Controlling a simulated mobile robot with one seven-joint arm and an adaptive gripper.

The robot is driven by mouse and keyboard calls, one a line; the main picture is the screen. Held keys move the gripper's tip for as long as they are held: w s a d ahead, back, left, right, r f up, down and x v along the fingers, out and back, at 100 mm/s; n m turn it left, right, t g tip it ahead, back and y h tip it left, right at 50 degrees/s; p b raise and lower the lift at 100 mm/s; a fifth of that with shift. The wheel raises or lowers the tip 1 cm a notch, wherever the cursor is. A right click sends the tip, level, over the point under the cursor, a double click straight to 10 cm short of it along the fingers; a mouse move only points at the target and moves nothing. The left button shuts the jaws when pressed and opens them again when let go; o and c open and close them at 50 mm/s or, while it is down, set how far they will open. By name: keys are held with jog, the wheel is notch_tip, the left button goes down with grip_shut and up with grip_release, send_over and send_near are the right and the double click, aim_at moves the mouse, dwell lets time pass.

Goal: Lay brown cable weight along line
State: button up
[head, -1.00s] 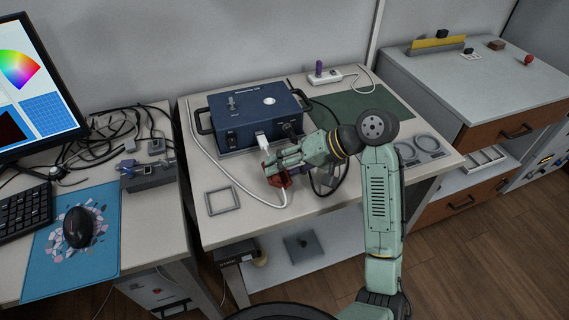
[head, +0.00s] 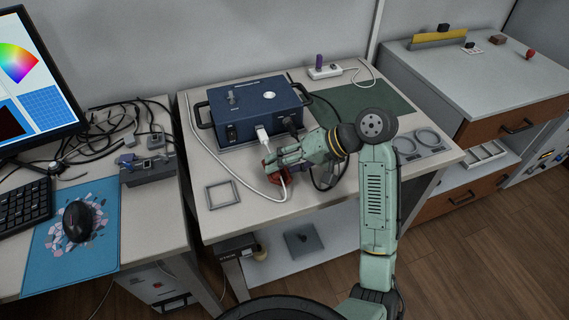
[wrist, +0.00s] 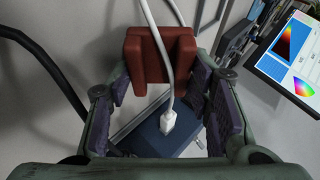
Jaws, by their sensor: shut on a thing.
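The brown cable weight (wrist: 160,55) is a reddish-brown block with a slot, seen between my fingers in the wrist view. In the head view it shows partly (head: 270,186), low over the front of the workbench. My gripper (head: 277,178) is shut on it; in the wrist view the purple finger pads (wrist: 172,98) flank it. A white cable (wrist: 155,30) passes at the weight's slot and ends in a white plug (wrist: 168,122). I cannot tell whether the weight touches the bench, and no marked line is clear.
A blue instrument box (head: 255,112) stands behind my gripper with plugs in its front. A grey square frame (head: 222,195) lies to the left on the workbench (head: 225,225). A dark cable (head: 325,182) loops close on the right. A green mat (head: 370,108) lies behind.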

jog(key=shift+f, duration=0.15)
jog(key=o, duration=1.5)
jog(key=p+v, duration=0.2)
jog(key=shift+s+d+r, duration=0.1)
jog(key=shift+d+r, duration=0.1)
jog(key=shift+r, duration=0.15)
jog(key=shift+d, duration=0.15)
jog(key=shift+d, duration=0.1)
jog(key=v, duration=1.2)
